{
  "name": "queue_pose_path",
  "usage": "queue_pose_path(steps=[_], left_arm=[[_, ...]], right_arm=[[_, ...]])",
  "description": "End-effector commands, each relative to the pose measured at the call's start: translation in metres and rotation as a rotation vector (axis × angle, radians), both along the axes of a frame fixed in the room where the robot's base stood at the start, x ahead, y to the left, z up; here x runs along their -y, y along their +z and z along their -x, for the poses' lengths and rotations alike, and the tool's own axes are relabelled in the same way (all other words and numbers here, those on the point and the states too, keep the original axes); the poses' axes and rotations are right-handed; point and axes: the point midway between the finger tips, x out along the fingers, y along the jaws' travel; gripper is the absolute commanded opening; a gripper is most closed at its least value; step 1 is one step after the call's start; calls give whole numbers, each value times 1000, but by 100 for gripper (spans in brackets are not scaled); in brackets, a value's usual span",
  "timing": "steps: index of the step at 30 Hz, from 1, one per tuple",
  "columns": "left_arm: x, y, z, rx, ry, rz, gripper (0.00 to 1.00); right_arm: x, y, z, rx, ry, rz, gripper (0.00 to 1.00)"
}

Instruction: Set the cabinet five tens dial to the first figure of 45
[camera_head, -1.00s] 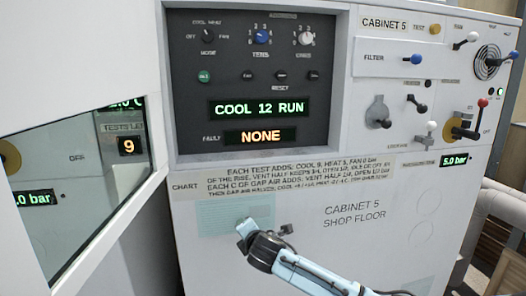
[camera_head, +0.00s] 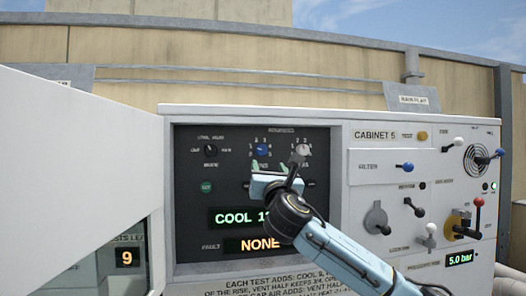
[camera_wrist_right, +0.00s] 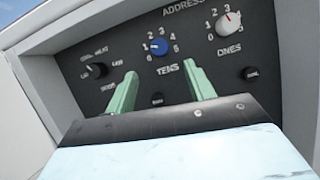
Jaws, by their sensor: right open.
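The tens dial is a blue knob (camera_head: 262,149) on cabinet five's dark panel; it also shows in the right wrist view (camera_wrist_right: 157,47), with figures around it. Its white mark points left, near the 1. The ones dial, with a white knob (camera_head: 303,150), sits to its right and also shows in the wrist view (camera_wrist_right: 229,23). My right gripper (camera_head: 275,167) is open and empty, just below the tens dial. In the wrist view its green fingers (camera_wrist_right: 161,74) are apart, with the dial above and between their tips, not gripped. My left gripper is not in view.
A mode knob (camera_head: 211,150) and green button (camera_head: 207,187) lie left of the dials. The display (camera_head: 237,217) reads COOL, partly hidden by my arm. Levers and a grey handle (camera_head: 377,217) stand out at right. An open white door (camera_head: 85,150) flanks the left.

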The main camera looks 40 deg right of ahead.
Motion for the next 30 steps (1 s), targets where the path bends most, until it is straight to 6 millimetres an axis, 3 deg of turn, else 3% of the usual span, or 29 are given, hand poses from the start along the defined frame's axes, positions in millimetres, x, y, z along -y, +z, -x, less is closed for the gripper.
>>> queue_pose_path(steps=[15, 30], left_arm=[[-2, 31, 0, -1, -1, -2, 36], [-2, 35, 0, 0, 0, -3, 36]], right_arm=[[41, 34, -66, 1, 0, -3, 54], [48, 37, -78, 0, 2, -2, 54]])
